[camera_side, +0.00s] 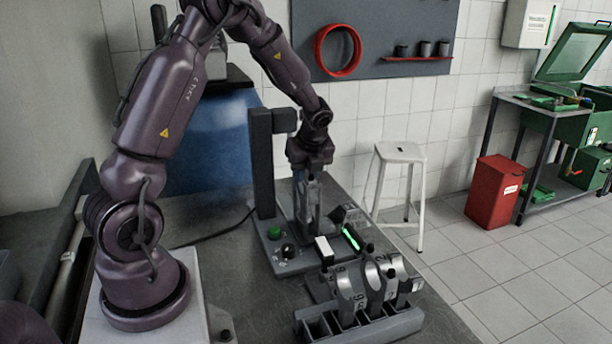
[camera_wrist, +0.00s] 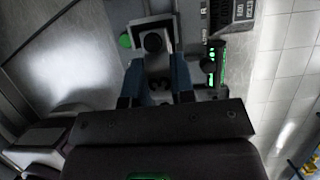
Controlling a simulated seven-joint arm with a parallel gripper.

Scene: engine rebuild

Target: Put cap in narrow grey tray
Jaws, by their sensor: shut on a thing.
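My gripper (camera_side: 306,176) is shut on a grey cap (camera_side: 308,206) over the base of the bench fixture. In the wrist view, the two blue fingers of my gripper (camera_wrist: 157,62) lie on either side of a pale grey arched piece (camera_wrist: 136,36), seemingly the cap. A dark round knob shows within its outline. Whether the cap touches the fixture I cannot tell. The narrow grey tray (camera_side: 372,328), with divided slots, is at the front of the bench, nearer the camera and right of my gripper. Several numbered arched caps (camera_side: 349,291) stand at or just behind it.
The fixture has a dark upright column (camera_side: 262,165), a green button (camera_side: 274,233) and a black knob (camera_side: 289,250). Bare bench (camera_side: 245,315) shows left of the tray.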

